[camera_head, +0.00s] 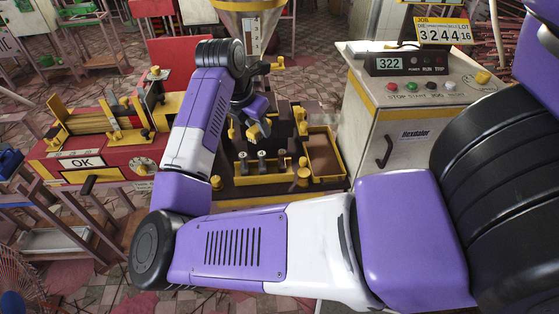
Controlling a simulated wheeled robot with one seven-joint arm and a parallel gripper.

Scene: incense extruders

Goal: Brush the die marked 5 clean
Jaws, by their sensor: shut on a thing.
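My gripper (256,122) is at the end of my purple and white arm, pointing down over the machine's dark work table. It seems shut on a small yellow piece; whether this is a brush handle cannot be told. Below it, a yellow rack (262,170) holds a row of small upright dark and grey pieces (262,158), perhaps dies. No number can be read on them, so I cannot pick out the die marked 5. The gripper is above and behind this row, and contact with anything below is hidden.
A yellow-rimmed brown tray (324,154) sits right of the rack. A hopper (250,22) rises behind my gripper.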

